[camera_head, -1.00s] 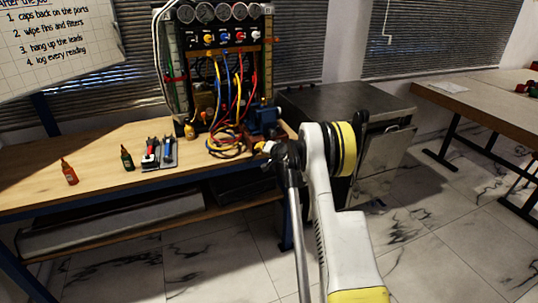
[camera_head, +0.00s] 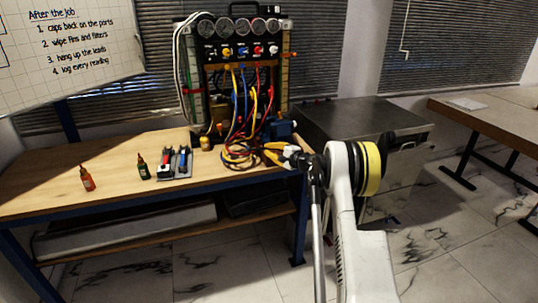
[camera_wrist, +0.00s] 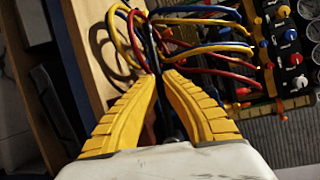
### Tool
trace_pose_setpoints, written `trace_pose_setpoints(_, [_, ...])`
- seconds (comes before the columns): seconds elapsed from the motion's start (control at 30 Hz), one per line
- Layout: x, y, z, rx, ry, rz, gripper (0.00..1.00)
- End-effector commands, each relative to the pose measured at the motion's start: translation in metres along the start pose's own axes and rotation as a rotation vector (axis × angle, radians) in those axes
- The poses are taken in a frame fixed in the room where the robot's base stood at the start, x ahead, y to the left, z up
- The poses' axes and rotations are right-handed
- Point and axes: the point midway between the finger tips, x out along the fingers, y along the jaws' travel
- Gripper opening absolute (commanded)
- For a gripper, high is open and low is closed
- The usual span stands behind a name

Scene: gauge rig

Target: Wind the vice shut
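The blue vice (camera_head: 281,130) stands at the right end of the wooden bench, beside the hose bundle. My gripper (camera_head: 267,151) has yellow fingers and is in front of and just below the vice in the head view, near the bench's front edge. In the wrist view the yellow fingers (camera_wrist: 162,74) converge to a narrow gap at the tips, with something dark between them. I cannot tell whether that is held or lies behind. The vice's jaws and handle are not clear in either view.
Coloured hoses (camera_head: 240,153) lie looped on the bench (camera_head: 120,163) close to my gripper, below the gauge panel (camera_head: 241,50). A dark metal cabinet (camera_head: 365,117) stands to the right.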

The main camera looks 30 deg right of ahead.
Motion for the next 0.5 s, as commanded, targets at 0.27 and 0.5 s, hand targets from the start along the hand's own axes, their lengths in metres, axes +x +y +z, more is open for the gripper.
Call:
trace_pose_setpoints(0.27, [-0.004,-0.015,0.001,0.158,-0.037,-0.066,0.00])
trace_pose_setpoints(0.5, [-0.006,-0.022,-0.001,0.229,-0.051,-0.095,0.00])
